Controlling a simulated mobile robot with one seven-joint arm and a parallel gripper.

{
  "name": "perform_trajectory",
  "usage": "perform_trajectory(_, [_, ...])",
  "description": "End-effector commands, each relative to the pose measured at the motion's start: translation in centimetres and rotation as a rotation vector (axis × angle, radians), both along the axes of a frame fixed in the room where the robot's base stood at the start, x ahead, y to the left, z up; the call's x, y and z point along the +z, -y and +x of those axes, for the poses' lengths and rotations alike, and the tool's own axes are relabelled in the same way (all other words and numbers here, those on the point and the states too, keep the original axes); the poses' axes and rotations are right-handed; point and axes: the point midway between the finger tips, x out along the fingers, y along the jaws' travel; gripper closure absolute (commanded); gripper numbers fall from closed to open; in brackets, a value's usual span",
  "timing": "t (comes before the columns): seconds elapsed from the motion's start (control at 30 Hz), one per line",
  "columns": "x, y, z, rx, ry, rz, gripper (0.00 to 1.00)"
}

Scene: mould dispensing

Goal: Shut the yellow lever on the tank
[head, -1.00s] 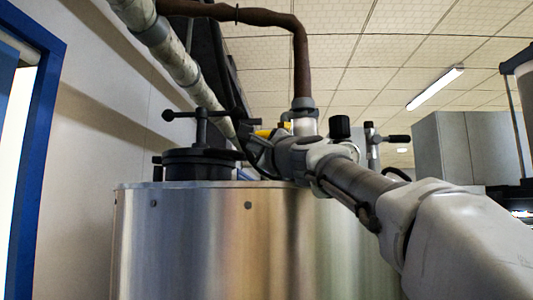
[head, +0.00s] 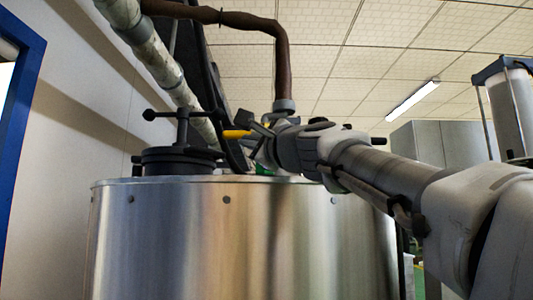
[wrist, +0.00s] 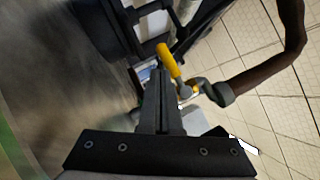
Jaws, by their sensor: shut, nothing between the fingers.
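The tank (head: 240,240) is a large shiny metal cylinder in the middle of the head view. The yellow lever (head: 236,134) shows above its top, just left of my gripper (head: 256,133). In the wrist view the yellow lever (wrist: 168,60) lies just beyond the tips of my gripper (wrist: 160,72), slanting from upper left to a metal fitting at lower right. My fingers are shut and empty. I cannot tell whether they touch the lever. My arm hides part of the tank's top right.
A black lid with a T-handle (head: 182,125) stands on the tank left of the lever. A brown pipe (head: 283,70) rises behind my gripper. A pale pipe (head: 150,55) slants down at the left. Grey cabinets (head: 440,145) are at the right.

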Motion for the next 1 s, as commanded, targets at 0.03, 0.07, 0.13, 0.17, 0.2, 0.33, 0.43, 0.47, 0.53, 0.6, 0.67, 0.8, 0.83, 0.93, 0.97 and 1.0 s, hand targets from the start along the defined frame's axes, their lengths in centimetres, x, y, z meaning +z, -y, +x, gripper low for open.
perform_trajectory(0.03, [-0.1,0.6,-1.1,-0.002,0.004,-0.001,1.0])
perform_trajectory(0.07, [-0.1,0.9,-1.6,-0.001,0.003,-0.001,1.0])
perform_trajectory(0.13, [-0.1,1.6,-2.8,-0.001,0.002,0.0,1.0])
perform_trajectory(0.17, [-0.1,1.9,-3.4,0.0,0.002,0.0,1.0])
perform_trajectory(0.2, [-0.1,2.2,-4.0,0.0,0.002,0.0,1.0])
perform_trajectory(0.33, [0.0,3.2,-5.5,0.0,0.001,0.001,1.0])
perform_trajectory(0.43, [-0.1,3.6,-6.2,0.0,0.0,0.001,1.0])
perform_trajectory(0.47, [0.0,3.7,-6.3,0.0,0.0,0.001,1.0])
perform_trajectory(0.53, [0.0,3.8,-6.6,0.0,-0.001,-0.001,1.0])
perform_trajectory(0.6, [0.0,3.8,-6.6,0.001,0.0,-0.001,1.0])
perform_trajectory(0.67, [0.0,3.8,-6.6,0.001,0.0,-0.001,1.0])
perform_trajectory(0.8, [0.0,3.8,-6.6,0.001,0.0,-0.001,1.0])
perform_trajectory(0.83, [0.0,3.8,-6.6,0.0,-0.001,-0.001,1.0])
perform_trajectory(0.93, [0.0,3.8,-6.6,0.0,-0.001,-0.001,1.0])
perform_trajectory(0.97, [0.0,3.8,-6.6,0.001,0.0,-0.001,1.0])
perform_trajectory(1.0, [0.0,3.8,-6.6,0.001,0.0,-0.001,1.0])
